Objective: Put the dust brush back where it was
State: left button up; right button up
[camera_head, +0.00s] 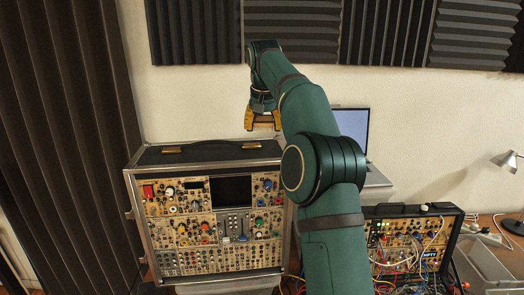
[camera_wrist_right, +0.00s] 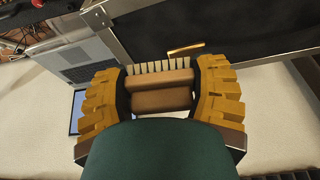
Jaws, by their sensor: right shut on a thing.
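The dust brush (camera_wrist_right: 162,90) shows in the right wrist view, with a brown wooden body and a row of pale bristles along its upper side in the picture. My right gripper (camera_wrist_right: 160,90) is shut on it, one yellow padded finger on each side. In the head view my right gripper (camera_head: 263,119) is above and behind the large synth case (camera_head: 215,152), close to the wall. My left gripper is in neither view.
An open laptop (camera_head: 352,128) stands right of the large case, partly hidden by my right arm. A smaller synth case (camera_head: 410,211) with patch cables is front right. A lamp (camera_head: 508,162) stands at far right. Dark foam panels (camera_head: 387,34) line the wall.

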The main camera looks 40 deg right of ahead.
aim_at(263, 155)
notch_tip(263, 155, down, 3)
jog(key=shift+r, duration=0.1)
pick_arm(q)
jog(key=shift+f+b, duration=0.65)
pick_arm(e)
jog(key=shift+w+f, duration=0.1)
jog(key=shift+f, duration=2.35)
jog(key=shift+f, duration=0.15)
jog(key=o, duration=1.3)
